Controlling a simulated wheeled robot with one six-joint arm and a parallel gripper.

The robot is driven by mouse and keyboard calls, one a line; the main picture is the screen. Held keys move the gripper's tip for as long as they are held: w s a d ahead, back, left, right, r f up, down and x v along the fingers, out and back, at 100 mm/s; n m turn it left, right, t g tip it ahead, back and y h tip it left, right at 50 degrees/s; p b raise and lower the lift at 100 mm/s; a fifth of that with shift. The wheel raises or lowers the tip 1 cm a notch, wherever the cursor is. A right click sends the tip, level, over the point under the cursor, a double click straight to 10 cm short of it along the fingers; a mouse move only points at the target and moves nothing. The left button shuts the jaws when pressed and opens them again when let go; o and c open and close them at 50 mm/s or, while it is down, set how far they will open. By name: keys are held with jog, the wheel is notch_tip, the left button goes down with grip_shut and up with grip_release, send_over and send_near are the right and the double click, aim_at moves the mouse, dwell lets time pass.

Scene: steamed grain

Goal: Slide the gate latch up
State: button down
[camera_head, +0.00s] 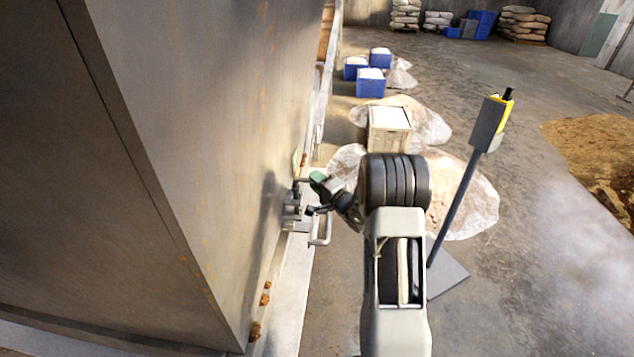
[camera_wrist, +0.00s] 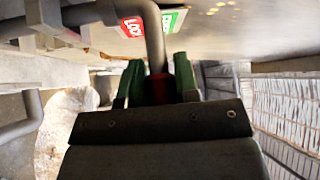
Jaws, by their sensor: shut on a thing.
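The gate latch is a grey metal assembly (camera_head: 292,208) on the side of the large steel cabinet (camera_head: 190,120) at the left of the head view. In the wrist view its bent grey bar (camera_wrist: 152,35) comes down to a dark red grip (camera_wrist: 158,88). My gripper (camera_wrist: 157,85) has its green fingers on either side of that grip and is shut on it. In the head view my gripper (camera_head: 318,182) reaches the latch from the right. A red label (camera_wrist: 132,27) and a green label (camera_wrist: 170,20) show beside the bar, partly covered by it.
A grey post (camera_head: 455,200) with a yellow-topped box (camera_head: 490,122) stands right of my arm. A wooden crate (camera_head: 389,140) and blue bins (camera_head: 370,88) stand on the floor beyond. A grey handle loop (camera_head: 320,230) juts out below the latch. The floor at right is mostly open.

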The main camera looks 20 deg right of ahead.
jog(key=shift+r+p, duration=0.5)
jog(key=shift+r, duration=0.45)
jog(key=c, duration=1.1)
grip_release()
jog(key=shift+a, duration=0.15)
jog(key=o, duration=0.3)
jog(key=shift+f, duration=0.15)
jog(key=b+v, duration=0.3)
jog(key=v, duration=1.1)
jog(key=shift+w, duration=0.1)
